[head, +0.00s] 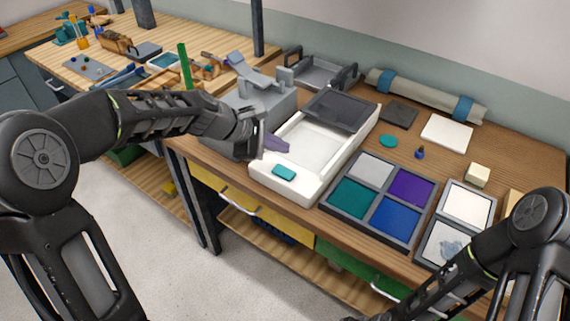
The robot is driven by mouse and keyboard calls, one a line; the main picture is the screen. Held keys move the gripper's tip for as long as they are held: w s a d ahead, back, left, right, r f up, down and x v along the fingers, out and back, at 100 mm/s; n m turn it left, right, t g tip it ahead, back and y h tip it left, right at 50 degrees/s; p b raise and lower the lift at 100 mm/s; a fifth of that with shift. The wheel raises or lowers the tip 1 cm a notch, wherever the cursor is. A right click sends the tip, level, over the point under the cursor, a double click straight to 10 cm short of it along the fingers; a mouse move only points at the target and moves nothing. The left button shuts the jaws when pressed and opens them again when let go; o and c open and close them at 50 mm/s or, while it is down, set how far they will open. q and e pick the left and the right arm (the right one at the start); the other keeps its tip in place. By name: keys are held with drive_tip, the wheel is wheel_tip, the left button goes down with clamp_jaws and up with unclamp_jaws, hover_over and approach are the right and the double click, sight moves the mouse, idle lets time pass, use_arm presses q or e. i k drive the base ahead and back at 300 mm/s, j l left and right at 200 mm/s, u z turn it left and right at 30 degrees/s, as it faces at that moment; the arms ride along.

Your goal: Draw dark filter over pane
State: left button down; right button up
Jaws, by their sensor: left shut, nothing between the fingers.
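A long white box (263,176) with a recessed pale pane (302,148) lies on the wooden bench. A dark see-through filter (341,108) covers its far end; the near part of the pane is uncovered. A small teal tab (284,172) sits on the box's near end. My left gripper (266,143) is shut and empty beside the box's left long side, at about mid-length. A purple piece (275,144) shows right by its fingertips; I cannot tell what it is. My right arm enters at the lower right; its gripper is outside the picture.
A frame of grey, purple, teal and blue panes (382,240) lies to the right of the box. A grey device (262,100) stands to its left. A grey rack (320,70) and a rolled mat (425,95) lie behind. A white square (447,133) lies at the right.

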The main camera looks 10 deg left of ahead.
sight(351, 109)
drive_tip(key=i+j+z, duration=0.1)
drive_tip(key=z, duration=0.35)
drive_tip(key=j+z, duration=0.3)
drive_tip(key=z, duration=0.15)
drive_tip(key=j+z, duration=0.3)
drive_tip(key=z, duration=0.15)
drive_tip(key=i, duration=0.05)
